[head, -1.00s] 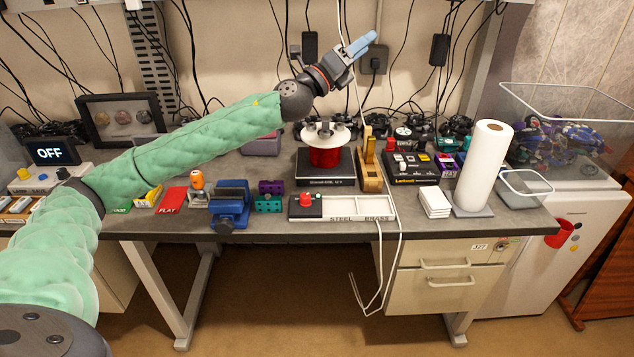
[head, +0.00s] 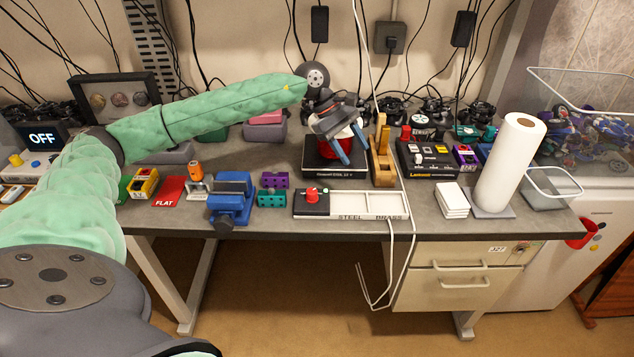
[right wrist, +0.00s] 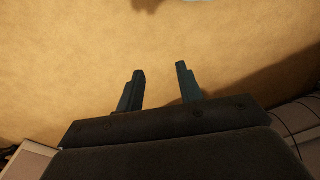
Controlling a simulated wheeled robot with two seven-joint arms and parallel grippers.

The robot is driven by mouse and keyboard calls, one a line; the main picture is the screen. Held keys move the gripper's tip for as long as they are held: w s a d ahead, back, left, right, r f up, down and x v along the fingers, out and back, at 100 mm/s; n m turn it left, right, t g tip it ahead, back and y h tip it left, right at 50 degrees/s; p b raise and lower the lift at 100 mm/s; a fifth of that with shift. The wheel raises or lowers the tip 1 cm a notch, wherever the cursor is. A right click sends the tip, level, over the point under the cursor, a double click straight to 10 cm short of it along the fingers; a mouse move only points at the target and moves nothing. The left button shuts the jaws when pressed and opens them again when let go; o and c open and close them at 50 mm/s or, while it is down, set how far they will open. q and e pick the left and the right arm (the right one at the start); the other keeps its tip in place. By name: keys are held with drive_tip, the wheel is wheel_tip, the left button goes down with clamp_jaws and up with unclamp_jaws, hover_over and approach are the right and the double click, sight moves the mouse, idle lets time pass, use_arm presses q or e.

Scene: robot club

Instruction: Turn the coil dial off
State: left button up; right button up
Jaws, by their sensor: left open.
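The coil (head: 327,149) is a red winding on a black base (head: 335,171) with a label on its front, at the middle of the bench. My left gripper (head: 354,154) is over the coil, blue fingers apart and pointing down, and hides much of it. In front stands a small black box (head: 312,206) with a red knob (head: 311,194) on top; I cannot tell whether this is the coil dial. A display (head: 43,138) at the far left reads OFF. My right gripper (right wrist: 160,68) is open and empty in the right wrist view, with tan floor beyond it.
A white tray (head: 368,211) marked STEEL and BRASS adjoins the knob box. A wooden block (head: 383,170) stands right of the coil. A blue vise (head: 231,203) is at left, a paper roll (head: 508,165) at right. White cable hangs over the bench's front edge.

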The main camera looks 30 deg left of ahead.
sight(312, 190)
use_arm(q)
drive_tip(key=s+a+f+m+g+y, duration=0.2)
drive_tip(key=s+a+m+g+y, duration=0.2)
drive_tip(key=s+a+m, duration=0.2)
drive_tip(key=shift+s+a+f+m+y, duration=0.2)
drive_tip(key=shift+s+a+m+y, duration=0.15)
drive_tip(key=shift+a+m, duration=0.4)
use_arm(e)
drive_tip(key=shift+w+a+f+t, duration=0.1)
drive_tip(key=shift+w+f+t, duration=0.05)
drive_tip(key=shift+w+t, duration=0.3)
use_arm(q)
drive_tip(key=p+x, duration=0.2)
drive_tip(key=x, duration=0.4)
drive_tip(key=shift+s+p, duration=0.15)
drive_tip(key=shift+p, duration=0.25)
drive_tip(key=shift+x, duration=0.8)
use_arm(e)
wheel_tip(312, 190, down, 10)
drive_tip(key=s+d, duration=0.2)
drive_tip(key=shift+s+f, duration=0.2)
use_arm(q)
drive_tip(key=c, duration=1)
use_arm(e)
drive_tip(key=shift+a, duration=0.1)
